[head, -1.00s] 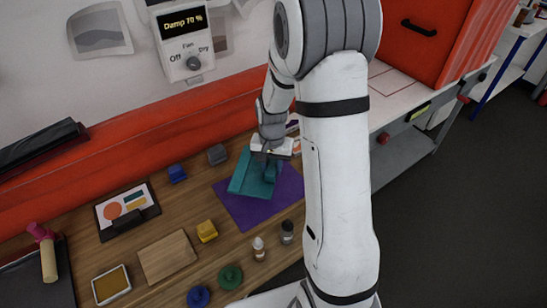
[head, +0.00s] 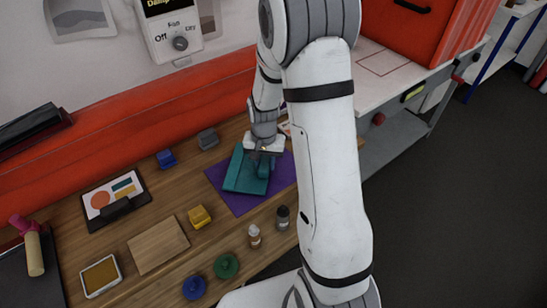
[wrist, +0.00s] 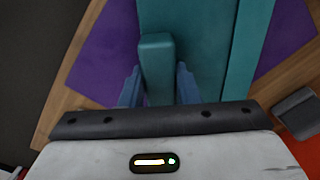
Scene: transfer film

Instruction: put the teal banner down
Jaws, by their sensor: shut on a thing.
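The teal banner (head: 240,174) is a flat teal panel with a raised block-like grip. It lies flat over the purple mat (head: 237,204) on the wooden bench. My gripper (head: 263,158) is above it, shut on the raised grip. In the wrist view the fingers of my gripper (wrist: 158,88) stand on either side of the teal grip, with the banner's panel (wrist: 205,40) beyond it. Purple mat (wrist: 105,45) shows on both sides of the panel. I cannot tell whether the banner touches the mat or hangs just above it.
A grey block (head: 208,138) and a blue block (head: 166,158) stand left of the mat. A yellow block (head: 200,216) and two small bottles (head: 254,236) stand in front of it. A red padded edge (head: 130,125) runs along the wall side.

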